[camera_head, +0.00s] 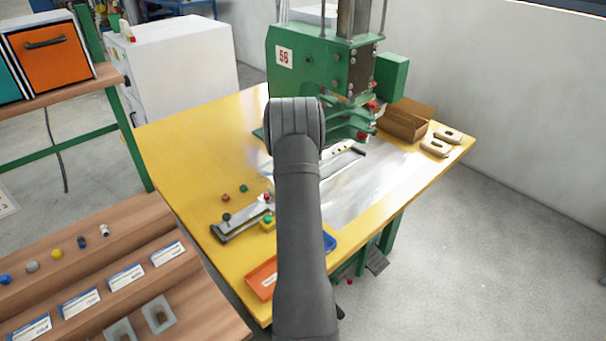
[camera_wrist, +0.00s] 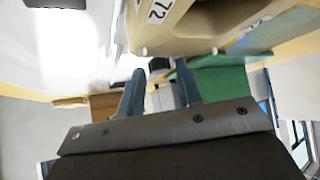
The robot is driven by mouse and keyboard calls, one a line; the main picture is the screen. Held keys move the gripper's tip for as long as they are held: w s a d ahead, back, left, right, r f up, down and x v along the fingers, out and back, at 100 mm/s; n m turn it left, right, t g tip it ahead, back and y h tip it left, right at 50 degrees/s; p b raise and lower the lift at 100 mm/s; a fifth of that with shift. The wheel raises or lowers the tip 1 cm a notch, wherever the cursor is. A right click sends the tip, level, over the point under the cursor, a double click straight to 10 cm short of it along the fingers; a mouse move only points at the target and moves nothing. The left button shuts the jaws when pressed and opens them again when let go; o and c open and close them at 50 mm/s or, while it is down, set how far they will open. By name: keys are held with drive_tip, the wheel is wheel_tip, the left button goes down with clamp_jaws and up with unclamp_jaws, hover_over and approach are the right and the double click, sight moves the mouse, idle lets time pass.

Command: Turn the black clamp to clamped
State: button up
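A black handle (camera_head: 358,151) on a metal bar lies on the bright metal plate below the green press; it may be the black clamp, but its position is too small to read. A metal fixture (camera_head: 242,218) with a black knob (camera_head: 227,217) sits at the table's front left. In the wrist view, my gripper (camera_wrist: 160,68) has its two fingers apart, with nothing visible between them. A tan part (camera_wrist: 190,25) marked 72 is close beyond the fingers. A dark piece (camera_wrist: 55,3) shows at the top edge. In the head view my arm hides the gripper.
The green press (camera_head: 310,70) marked 58 stands at the back of the yellow table (camera_head: 180,150). A brown box (camera_head: 405,120) and two beige parts (camera_head: 435,148) lie to the right. An orange tray (camera_head: 262,278) and a blue tray (camera_head: 329,242) are at the front edge.

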drive_tip(key=shift+c, duration=0.4)
drive_tip(key=c, duration=0.6)
drive_tip(key=shift+d+n+y, duration=0.1)
drive_tip(key=shift+n+y, duration=0.6)
drive_tip(key=o, duration=0.7)
drive_tip(key=shift+r, duration=0.1)
drive_tip(key=v, duration=1.7)
drive_tip(key=shift+s, duration=0.2)
